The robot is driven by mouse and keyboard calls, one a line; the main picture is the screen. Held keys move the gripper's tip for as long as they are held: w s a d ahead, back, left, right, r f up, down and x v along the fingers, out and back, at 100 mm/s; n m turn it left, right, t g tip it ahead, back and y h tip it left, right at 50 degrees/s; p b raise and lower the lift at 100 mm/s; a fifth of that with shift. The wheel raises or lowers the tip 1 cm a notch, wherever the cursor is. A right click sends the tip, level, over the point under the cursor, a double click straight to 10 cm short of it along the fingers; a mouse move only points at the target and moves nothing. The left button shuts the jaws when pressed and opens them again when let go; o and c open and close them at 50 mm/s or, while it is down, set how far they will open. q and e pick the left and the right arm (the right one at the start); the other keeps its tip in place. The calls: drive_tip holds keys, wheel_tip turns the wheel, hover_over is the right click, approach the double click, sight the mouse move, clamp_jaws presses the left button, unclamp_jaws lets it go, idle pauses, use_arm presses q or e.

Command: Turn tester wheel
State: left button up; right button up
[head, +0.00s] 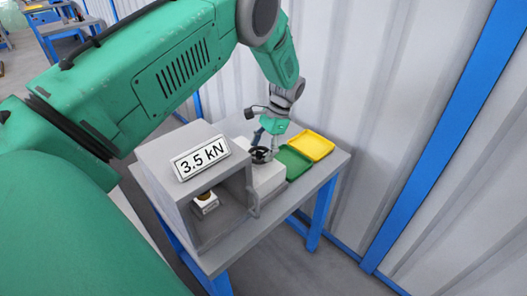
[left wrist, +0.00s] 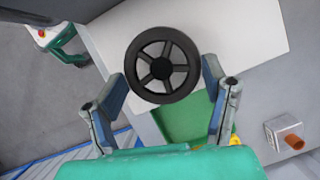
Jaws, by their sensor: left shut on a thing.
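The tester is a grey open-fronted box (head: 222,222) with a "3.5 kN" label (head: 200,157) on top. Its black spoked wheel (head: 260,155) sits beside the box, over a white block (head: 268,178). My left gripper (head: 266,140) reaches down onto the wheel from above. In the left wrist view the wheel (left wrist: 162,65) lies between the two fingers of my left gripper (left wrist: 162,74), one at each side of its rim. The gripper is shut on the wheel. A small pale block (head: 205,204) with an orange-brown piece on it stands inside the box. My right gripper is not in view.
A green tray (head: 294,162) and a yellow tray (head: 311,145) lie right of the wheel on the grey table (head: 268,222). A corrugated wall (head: 400,100) with a blue post (head: 452,130) stands close behind. Another blue-framed table (head: 65,22) is at the far left.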

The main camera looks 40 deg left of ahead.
use_arm(q)
drive_tip(key=n, duration=0.1)
drive_tip(key=n+h, duration=0.1)
drive_tip(key=n, duration=0.1)
drive_tip(key=n+h, duration=0.1)
drive_tip(key=n, duration=0.1)
drive_tip(key=shift+s+a+f, duration=0.2)
drive_tip(key=shift+s+f, duration=0.05)
drive_tip(key=shift+f, duration=0.15)
drive_tip(key=shift+n, duration=0.3)
drive_tip(key=o, duration=1.1)
drive_tip(key=shift+a, duration=0.1)
drive_tip(key=shift+w+a, duration=0.1)
drive_tip(key=shift+w+a+r, duration=0.1)
drive_tip(key=shift+r, duration=0.05)
drive_tip(key=v, duration=1.1)
drive_tip(key=shift+w+a+r, duration=0.1)
drive_tip(key=shift+w+a, duration=0.1)
drive_tip(key=shift+w, duration=0.15)
drive_tip(key=shift+r, duration=0.1)
